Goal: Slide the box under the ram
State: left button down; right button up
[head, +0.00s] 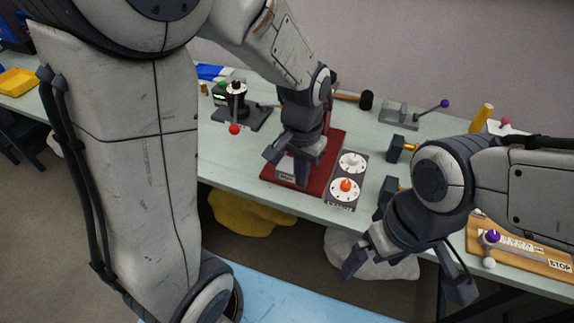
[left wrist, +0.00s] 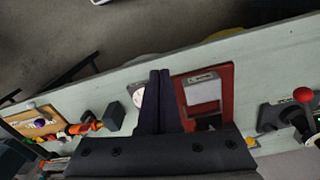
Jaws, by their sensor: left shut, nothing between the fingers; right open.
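A red base plate (head: 328,150) lies on the table, and it also shows in the left wrist view (left wrist: 228,78). A pale box-like block (left wrist: 202,92) with a grey labelled edge sits on it; in the head view it is mostly hidden behind my left gripper. My left gripper (head: 303,178) is shut and empty, pointing down over the plate. In the left wrist view its fingertips (left wrist: 160,74) are just left of the block; contact cannot be told. I cannot make out the ram, as my left arm covers that area. My right gripper (head: 407,280) is open and empty at the table's front edge.
A panel with two white dials (head: 352,163) and an orange knob (head: 347,185) stands right of the plate. A red-knobbed lever device (head: 235,115) stands left. A hammer (head: 365,100) lies behind. A wooden STOP board (head: 520,248) is at the right.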

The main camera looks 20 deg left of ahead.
pick_arm(q)
jog(key=w+a+f+n, duration=0.2)
jog(key=w+a+f, duration=0.25)
jog(key=a, duration=0.25)
notch_tip(320, 180, down, 10)
jog(key=shift+w+r+p, duration=0.1)
jog(key=shift+w+p, duration=0.05)
jog(key=shift+p, duration=0.15)
jog(key=w, duration=0.1)
jog(key=w+p, duration=0.1)
jog(key=w, duration=0.1)
jog(key=shift+r, duration=0.3)
jog(key=shift+w+d+f, duration=0.1)
jog(key=shift+w, duration=0.5)
pick_arm(e)
jog(key=shift+r, duration=0.95)
